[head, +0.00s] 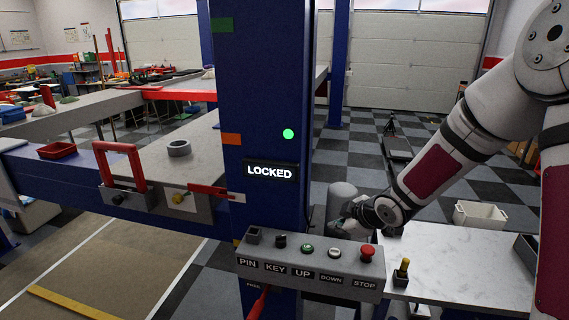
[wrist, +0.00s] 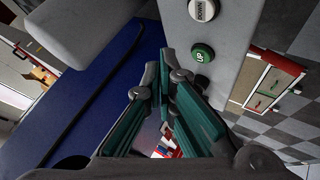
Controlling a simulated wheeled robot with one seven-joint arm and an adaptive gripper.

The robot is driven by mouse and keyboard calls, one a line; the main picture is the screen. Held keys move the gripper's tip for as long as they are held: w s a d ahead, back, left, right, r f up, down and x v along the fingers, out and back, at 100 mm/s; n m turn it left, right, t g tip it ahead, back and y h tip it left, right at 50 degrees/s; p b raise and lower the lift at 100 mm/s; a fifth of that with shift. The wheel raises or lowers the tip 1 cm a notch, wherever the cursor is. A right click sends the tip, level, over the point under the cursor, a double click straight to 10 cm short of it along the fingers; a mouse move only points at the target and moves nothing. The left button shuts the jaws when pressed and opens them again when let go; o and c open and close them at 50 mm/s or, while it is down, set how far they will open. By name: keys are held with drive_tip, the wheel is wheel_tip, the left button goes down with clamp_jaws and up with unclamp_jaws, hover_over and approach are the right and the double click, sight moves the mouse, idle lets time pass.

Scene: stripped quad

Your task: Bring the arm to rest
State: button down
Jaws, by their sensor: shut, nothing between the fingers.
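My arm (head: 455,145) reaches in from the right in the head view, bent down toward the control box (head: 310,268) on the blue column (head: 262,110). My gripper (wrist: 163,75) is shut and empty in the wrist view, its teal-lined fingers close to the green UP button (wrist: 203,54). I cannot tell whether the fingertips touch the box. In the head view the wrist end is beside the column, just behind the box, and the fingertips are not clear.
The box also carries a white DOWN button (head: 334,253) and a red STOP button (head: 367,254). The column's display (head: 270,171) reads LOCKED, with a green light (head: 288,134) above. A white side table (head: 450,262) stands below my arm, near a pale bin (head: 480,214).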

drive_tip(key=s+d+r+m+g+h+b, duration=0.1)
drive_tip(key=s+d+r+m+h, duration=0.2)
drive_tip(key=s+r, duration=0.4)
drive_tip(key=s+d+r+m+h, duration=0.1)
drive_tip(key=s+r+m+h, duration=0.1)
drive_tip(key=s+r+m, duration=0.35)
drive_tip(key=s+a+r+m+y, duration=0.1)
drive_tip(key=s+a+r+m, duration=0.1)
drive_tip(key=s, duration=0.7)
drive_tip(key=s+a+r+m+g+y+b, duration=0.1)
drive_tip(key=s+a+r+m, duration=0.1)
drive_tip(key=s, duration=0.7)
drive_tip(key=shift+s+r+m+g, duration=0.25)
drive_tip(key=shift+r+m+g, duration=0.1)
drive_tip(key=shift+r, duration=0.45)
drive_tip(key=c, duration=2.3)
unclamp_jaws()
